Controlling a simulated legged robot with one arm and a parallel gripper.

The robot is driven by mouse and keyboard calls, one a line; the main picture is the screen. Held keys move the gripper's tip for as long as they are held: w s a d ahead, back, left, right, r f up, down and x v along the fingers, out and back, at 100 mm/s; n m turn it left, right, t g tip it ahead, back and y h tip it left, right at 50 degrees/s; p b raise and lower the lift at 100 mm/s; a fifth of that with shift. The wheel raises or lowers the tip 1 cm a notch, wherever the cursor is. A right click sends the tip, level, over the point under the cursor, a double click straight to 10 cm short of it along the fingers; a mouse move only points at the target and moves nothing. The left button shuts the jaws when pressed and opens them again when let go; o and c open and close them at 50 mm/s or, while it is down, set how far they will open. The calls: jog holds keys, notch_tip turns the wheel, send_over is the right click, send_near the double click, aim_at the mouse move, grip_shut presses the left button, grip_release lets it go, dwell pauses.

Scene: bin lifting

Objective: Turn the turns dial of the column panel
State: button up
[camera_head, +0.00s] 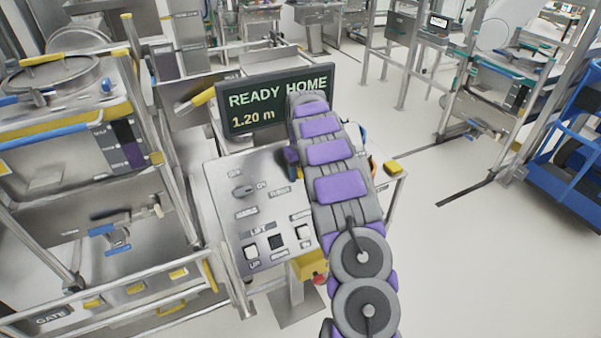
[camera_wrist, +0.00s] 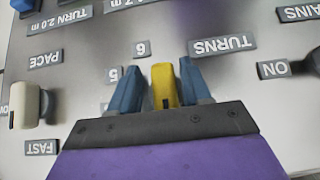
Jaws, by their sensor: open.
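In the wrist view a yellow part, seemingly the turns dial's knob (camera_wrist: 162,86), stands between the two blue fingers of my gripper (camera_wrist: 160,76). The fingers are open, one on each side; I cannot tell whether they touch it. The TURNS label (camera_wrist: 222,45) is upside down to the right, and labels 6 (camera_wrist: 141,49) and 5 (camera_wrist: 115,74) are close by. The dial's base is hidden behind the gripper.
A cream pace knob (camera_wrist: 30,104) is at the left in the wrist view. A mains switch (camera_head: 243,190) and lift buttons (camera_head: 277,241) are on the panel. The display (camera_head: 278,98) reads "READY HOME 1.20 m". Rails (camera_head: 150,290) stand left; open floor (camera_head: 470,250) lies right.

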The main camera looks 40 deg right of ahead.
jog(key=shift+d, duration=0.15)
jog(key=shift+c, duration=0.3)
jog(key=shift+a+r, duration=0.15)
jog(key=shift+a, duration=0.25)
jog(key=c, duration=0.8)
